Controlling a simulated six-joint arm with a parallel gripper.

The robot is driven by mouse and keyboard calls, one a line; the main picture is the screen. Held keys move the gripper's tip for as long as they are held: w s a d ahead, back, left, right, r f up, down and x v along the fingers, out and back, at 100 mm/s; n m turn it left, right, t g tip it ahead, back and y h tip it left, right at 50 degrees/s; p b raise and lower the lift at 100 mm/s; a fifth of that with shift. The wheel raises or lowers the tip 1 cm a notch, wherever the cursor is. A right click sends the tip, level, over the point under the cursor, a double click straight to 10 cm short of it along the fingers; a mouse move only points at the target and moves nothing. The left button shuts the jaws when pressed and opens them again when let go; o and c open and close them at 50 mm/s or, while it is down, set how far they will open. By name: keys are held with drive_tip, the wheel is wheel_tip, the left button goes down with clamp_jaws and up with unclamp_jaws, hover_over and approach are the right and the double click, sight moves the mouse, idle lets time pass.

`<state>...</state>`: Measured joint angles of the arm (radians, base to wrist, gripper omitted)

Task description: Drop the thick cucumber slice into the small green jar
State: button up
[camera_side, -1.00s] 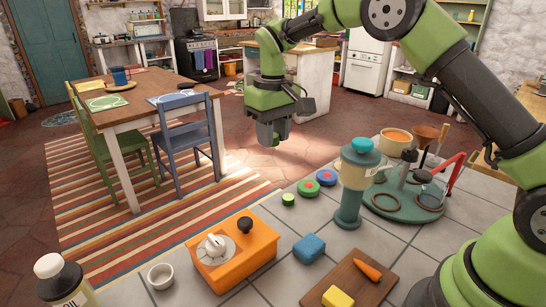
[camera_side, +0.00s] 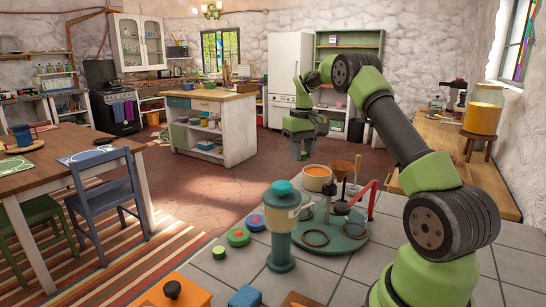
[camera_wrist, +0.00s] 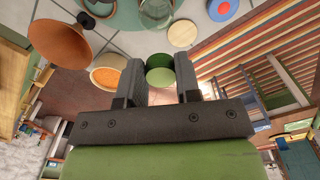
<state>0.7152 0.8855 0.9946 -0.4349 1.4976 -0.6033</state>
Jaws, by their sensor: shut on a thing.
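My gripper (camera_wrist: 160,82) is shut on a short green cylinder with a paler face (camera_wrist: 159,77), which I take for the thick cucumber slice. In the side view my gripper (camera_side: 302,154) hangs down, beyond the cream pot, and the slice is hard to make out there. A small green piece (camera_side: 219,252) stands at the counter's left edge. I cannot tell whether it is the small green jar, and no other green jar is clear.
The cream pot (camera_side: 317,178) with orange contents, a brown funnel (camera_side: 340,172) and a green round stand (camera_side: 330,240) are on the tiled counter. A teal-topped dispenser (camera_side: 282,225) stands in front. Two coloured discs (camera_side: 238,237) lie left of it.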

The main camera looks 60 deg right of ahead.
sight(305, 153)
drive_tip(key=shift+s+d+f, duration=0.1)
drive_tip(key=shift+d+f, duration=0.05)
drive_tip(key=shift+f, duration=2.4)
drive_tip(key=shift+s+d+f, duration=0.1)
drive_tip(key=shift+f, duration=2.4)
drive_tip(key=shift+f, duration=0.3)
drive_tip(key=o, duration=1)
drive_tip(key=shift+r, duration=3.55)
